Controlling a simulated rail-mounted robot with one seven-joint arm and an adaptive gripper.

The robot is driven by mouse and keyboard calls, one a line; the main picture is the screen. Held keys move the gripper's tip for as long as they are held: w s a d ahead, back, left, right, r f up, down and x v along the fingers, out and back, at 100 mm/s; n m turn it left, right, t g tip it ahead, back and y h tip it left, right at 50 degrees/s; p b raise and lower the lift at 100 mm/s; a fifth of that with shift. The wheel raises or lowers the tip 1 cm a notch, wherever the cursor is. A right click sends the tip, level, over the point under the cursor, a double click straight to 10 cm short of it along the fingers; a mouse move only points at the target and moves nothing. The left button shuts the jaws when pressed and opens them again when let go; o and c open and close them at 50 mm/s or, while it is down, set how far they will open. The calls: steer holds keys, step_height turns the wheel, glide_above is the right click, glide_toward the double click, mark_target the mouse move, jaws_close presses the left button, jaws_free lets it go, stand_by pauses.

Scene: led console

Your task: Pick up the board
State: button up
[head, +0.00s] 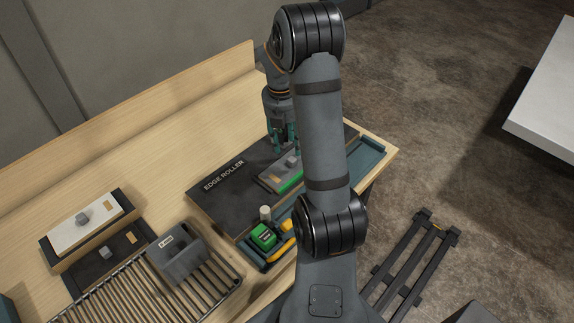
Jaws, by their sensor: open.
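A flat grey board (270,179) with a green front edge, a small grey knob and a tan label lies on the black mat marked EDGE ROLLER (222,199). My forearm hides its right part. My gripper (285,148) points down with its teal fingers apart, just above and behind the board's knob. It looks empty. A gap seems to separate the fingertips from the knob, though I cannot tell how large. A second, white-topped board (68,238) with a grey knob sits on a dark stand at the left of the bench.
A blue tray (253,262) in front of the mat holds a green box (263,236), a white cylinder and yellow items. A grey holder (177,252) stands on a slatted rack (205,294). A wooden back wall (130,103) edges the bench.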

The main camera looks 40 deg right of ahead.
mark_target(292, 159)
steer(key=shift+s+d+f+p, duration=0.1)
steer(key=shift+d+f+p, duration=0.1)
steer(key=shift+f, duration=0.85)
steer(key=shift+d+f+p, duration=0.15)
steer(key=shift+f, duration=0.9)
steer(key=shift+s+d+f+p, duration=0.1)
steer(key=shift+d+f+p, duration=0.1)
steer(key=shift+f, duration=0.85)
steer(key=shift+c, duration=0.8)
steer(key=c, duration=0.8)
steer(key=shift+w, duration=0.1)
jaws_close()
